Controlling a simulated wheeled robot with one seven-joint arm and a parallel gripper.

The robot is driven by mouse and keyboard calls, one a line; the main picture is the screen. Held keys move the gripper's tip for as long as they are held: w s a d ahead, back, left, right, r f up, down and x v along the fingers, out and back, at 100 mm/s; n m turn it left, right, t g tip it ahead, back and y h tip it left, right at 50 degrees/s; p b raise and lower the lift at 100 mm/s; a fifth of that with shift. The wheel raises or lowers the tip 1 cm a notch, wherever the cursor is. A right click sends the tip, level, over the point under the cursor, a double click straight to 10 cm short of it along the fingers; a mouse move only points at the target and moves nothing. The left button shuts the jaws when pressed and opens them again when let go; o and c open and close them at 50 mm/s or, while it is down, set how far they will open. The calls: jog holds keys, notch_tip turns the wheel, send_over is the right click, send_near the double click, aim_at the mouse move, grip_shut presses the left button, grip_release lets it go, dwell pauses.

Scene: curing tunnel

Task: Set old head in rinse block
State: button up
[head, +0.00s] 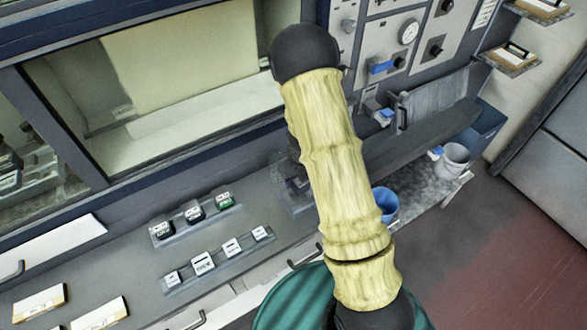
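In the head view my yellow-sleeved arm rises across the middle, and my gripper does not show. No part can be surely named as the old head. A back rack (178,231) on the bench holds small labelled pieces: two dark ones (194,213) and a green-topped one (224,200). A front rack (219,264) holds several white-faced pieces (203,262). The labels are too small to read, so I cannot tell which holder is the rinse block. A dark grey fixture (293,198) stands beside my arm, partly hidden by it.
A windowed booth (165,75) stands behind the bench. A control panel with a gauge (408,32) is at upper right. A blue bucket (385,203) and a white bucket (454,160) sit right of my arm. Labelled cards (39,303) lie at lower left. Red-brown floor (490,265) is open at right.

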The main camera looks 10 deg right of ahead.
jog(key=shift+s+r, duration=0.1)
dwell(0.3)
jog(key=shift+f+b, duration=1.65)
jog(key=shift+b, duration=0.15)
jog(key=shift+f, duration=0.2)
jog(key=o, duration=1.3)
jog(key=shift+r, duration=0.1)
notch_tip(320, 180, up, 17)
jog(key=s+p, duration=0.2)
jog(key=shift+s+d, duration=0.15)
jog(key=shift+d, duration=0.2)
